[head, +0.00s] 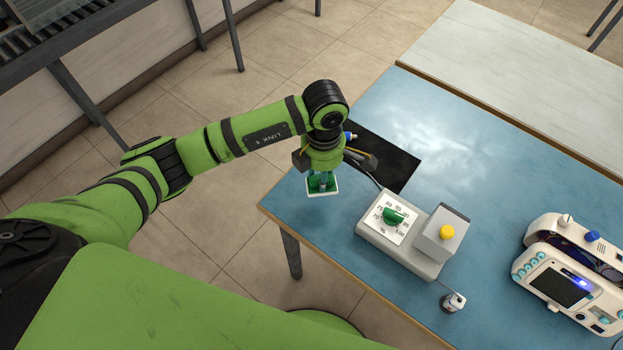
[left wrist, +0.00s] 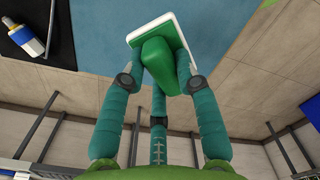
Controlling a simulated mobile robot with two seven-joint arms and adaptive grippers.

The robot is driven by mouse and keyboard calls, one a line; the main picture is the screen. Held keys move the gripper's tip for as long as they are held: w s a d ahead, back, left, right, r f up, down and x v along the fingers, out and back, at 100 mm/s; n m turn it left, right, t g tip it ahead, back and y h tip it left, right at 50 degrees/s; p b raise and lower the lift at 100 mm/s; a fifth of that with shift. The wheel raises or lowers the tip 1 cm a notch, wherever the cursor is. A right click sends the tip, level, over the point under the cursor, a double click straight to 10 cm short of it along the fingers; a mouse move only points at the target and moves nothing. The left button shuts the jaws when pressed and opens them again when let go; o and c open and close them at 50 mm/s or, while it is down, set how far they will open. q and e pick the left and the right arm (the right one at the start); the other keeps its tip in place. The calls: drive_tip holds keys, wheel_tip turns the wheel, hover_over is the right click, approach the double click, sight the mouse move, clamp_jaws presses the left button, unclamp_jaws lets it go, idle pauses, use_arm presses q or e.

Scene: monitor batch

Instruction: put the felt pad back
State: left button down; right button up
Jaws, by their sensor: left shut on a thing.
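My left gripper (head: 321,176) is shut on a green block-like piece with a pale, white-edged base, which I take to be the felt pad (head: 323,190). It is held near the left corner of the blue table; I cannot tell how high. In the left wrist view the teal fingers (left wrist: 157,78) grip the green grip part of the felt pad (left wrist: 165,62) from both sides, and its white rim (left wrist: 137,39) shows beyond. A black mat (head: 397,165) lies on the table behind the gripper, partly hidden by it. My right gripper is not in view.
A grey box with a green dial (head: 394,215) and yellow button (head: 447,232) stands right of the gripper. A small metal piece (head: 453,301) and white monitor (head: 560,284) are farther right. The table's far middle is clear.

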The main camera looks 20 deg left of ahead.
sight(312, 187)
use_arm(q)
drive_tip(key=shift+s+a+f, duration=0.15)
drive_tip(key=shift+a+f, duration=0.1)
drive_tip(key=shift+a, duration=0.25)
drive_tip(key=shift+s+a+f, duration=0.1)
drive_tip(key=shift+a+f, duration=0.15)
drive_tip(key=shift+a, duration=0.2)
drive_tip(key=shift+f+p, duration=0.3)
drive_tip(key=shift+p, duration=0.05)
wheel_tip(312, 187, down, 4)
drive_tip(key=shift+r+p, duration=0.15)
drive_tip(key=shift+p, duration=0.45)
drive_tip(key=c, duration=0.9)
unclamp_jaws()
